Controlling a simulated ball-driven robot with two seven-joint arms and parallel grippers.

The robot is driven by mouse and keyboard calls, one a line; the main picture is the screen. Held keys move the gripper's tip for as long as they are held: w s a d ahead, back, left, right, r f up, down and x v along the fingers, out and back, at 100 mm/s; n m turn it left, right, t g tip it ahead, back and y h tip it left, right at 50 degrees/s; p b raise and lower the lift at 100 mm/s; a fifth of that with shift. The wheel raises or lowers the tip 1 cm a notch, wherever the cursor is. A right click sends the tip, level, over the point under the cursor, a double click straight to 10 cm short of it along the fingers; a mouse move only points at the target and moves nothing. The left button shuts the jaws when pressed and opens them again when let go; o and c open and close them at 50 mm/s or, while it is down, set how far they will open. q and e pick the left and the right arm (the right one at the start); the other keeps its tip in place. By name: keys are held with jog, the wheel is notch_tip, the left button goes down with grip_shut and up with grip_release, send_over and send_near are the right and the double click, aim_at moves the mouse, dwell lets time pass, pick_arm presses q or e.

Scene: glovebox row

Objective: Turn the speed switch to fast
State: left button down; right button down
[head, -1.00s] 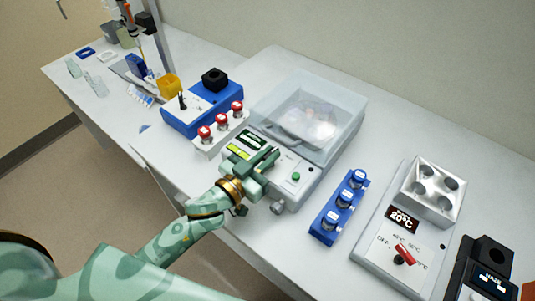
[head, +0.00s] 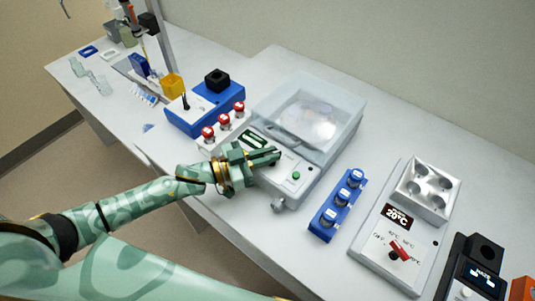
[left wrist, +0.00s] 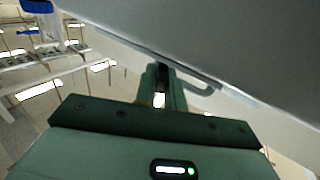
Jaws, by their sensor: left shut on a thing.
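The grey machine (head: 262,183) with a clear lid (head: 318,115) stands in the middle of the bench. Its sloping front panel carries a dark display (head: 254,138) and a green button (head: 295,175). My left gripper (head: 272,156) is at this panel, between display and button, with its fingers closed on the speed switch. The switch is hidden by the fingers, so its setting cannot be read. In the left wrist view the fingers (left wrist: 161,92) point at the grey machine body, and the switch cannot be made out. My right gripper is not in view.
Red-capped vials (head: 224,121) stand left of the machine, beside a blue-and-white device (head: 205,107). A blue rack (head: 336,205) of vials stands to its right. A heater block with a red switch (head: 400,249) is farther right. Bare bench lies behind the rack.

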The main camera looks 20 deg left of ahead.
pick_arm(q)
jog(key=c, duration=1.5)
grip_release()
jog(key=v, duration=1.6)
jog(key=shift+a, duration=0.2)
